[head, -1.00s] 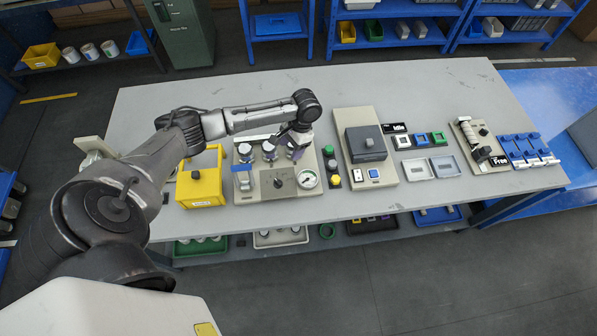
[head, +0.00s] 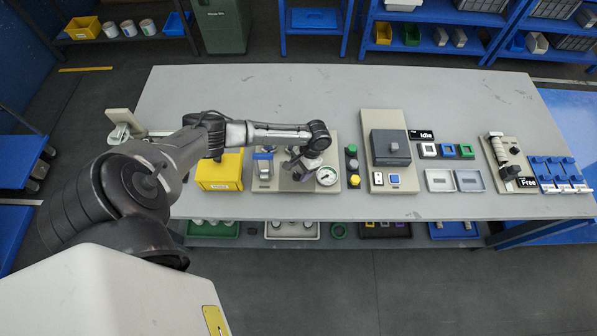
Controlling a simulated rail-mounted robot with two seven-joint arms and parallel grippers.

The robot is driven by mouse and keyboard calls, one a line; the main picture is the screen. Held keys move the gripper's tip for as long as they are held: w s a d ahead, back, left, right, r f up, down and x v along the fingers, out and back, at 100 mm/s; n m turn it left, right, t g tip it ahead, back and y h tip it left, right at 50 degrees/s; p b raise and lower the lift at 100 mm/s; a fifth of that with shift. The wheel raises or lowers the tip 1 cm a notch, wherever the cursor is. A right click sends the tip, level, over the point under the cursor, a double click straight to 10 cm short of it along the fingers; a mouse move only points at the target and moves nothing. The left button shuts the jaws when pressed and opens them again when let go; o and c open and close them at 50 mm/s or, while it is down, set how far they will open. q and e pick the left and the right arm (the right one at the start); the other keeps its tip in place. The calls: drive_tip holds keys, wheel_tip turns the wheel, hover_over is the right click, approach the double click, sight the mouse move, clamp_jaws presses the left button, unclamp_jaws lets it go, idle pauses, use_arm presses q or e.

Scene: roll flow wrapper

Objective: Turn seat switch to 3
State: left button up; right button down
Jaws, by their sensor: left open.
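A beige panel (head: 262,186) on the bench carries a round white gauge (head: 326,176), a blue-topped part and dark-capped round parts. My left gripper (head: 297,172) is open and points down over the panel, just left of the gauge. It covers the spot where the panel's small dark rotary knob sits, so the knob and its position are hidden. I cannot tell whether the fingers touch it. No readable label shows which control is the seat switch. My right gripper is not in view.
A yellow box (head: 220,172) stands left of the panel. A button strip (head: 352,166) and a beige machine (head: 379,123) with a dark block stand to its right. Further right are trays, a board (head: 511,172) reading Free and blue clamps (head: 556,172). The back of the bench (head: 300,95) is clear.

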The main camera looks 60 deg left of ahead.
use_arm(q)
drive_tip(key=shift+x, duration=0.85)
drive_tip(key=shift+r, duration=0.1)
drive_tip(key=c, duration=0.9)
